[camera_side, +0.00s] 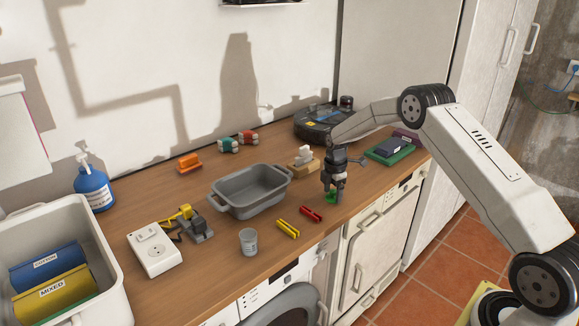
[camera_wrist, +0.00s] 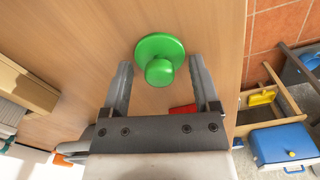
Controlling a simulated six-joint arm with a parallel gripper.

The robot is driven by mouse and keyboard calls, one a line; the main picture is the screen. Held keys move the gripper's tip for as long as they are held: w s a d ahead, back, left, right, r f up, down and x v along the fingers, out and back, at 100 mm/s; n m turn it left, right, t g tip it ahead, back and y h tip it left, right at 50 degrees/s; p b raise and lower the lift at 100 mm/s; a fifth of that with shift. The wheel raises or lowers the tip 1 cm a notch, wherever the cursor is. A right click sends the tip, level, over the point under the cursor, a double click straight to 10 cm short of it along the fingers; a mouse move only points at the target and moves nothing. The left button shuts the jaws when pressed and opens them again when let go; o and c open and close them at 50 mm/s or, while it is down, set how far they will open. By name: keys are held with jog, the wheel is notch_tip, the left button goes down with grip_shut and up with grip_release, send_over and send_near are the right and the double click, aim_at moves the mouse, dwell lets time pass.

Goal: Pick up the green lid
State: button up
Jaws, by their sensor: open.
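The green lid (camera_wrist: 160,57) lies on the wooden counter in the wrist view, a round disc with a knob on top. In the side view the green lid (camera_side: 330,197) shows under my gripper (camera_side: 333,188), partly hidden by it. My gripper is open and points down at the lid. In the wrist view its two fingertips (camera_wrist: 158,60) stand to the left and right of the lid's knob, with gaps on both sides. I cannot tell how high the fingertips are above the counter.
A red clip (camera_side: 311,214) and a yellow clip (camera_side: 288,228) lie close by at the front. A grey basin (camera_side: 250,207) stands to the left. A wooden block with a white object (camera_side: 303,160) is behind my gripper. The counter's front edge is near.

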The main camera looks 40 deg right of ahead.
aim_at(334, 191)
grip_shut()
jog(key=shift+r, duration=0.15)
jog(key=shift+r, duration=0.4)
notch_tip(334, 191, up, 3)
jog(key=shift+s+f, duration=0.15)
jog(key=shift+f, duration=0.05)
jog(key=s+a+r, duration=0.4)
jog(key=s+r, duration=0.5)
jog(key=s, duration=0.4)
jog(key=shift+r, duration=0.2)
jog(key=shift+a, duration=0.1)
dwell(0.3)
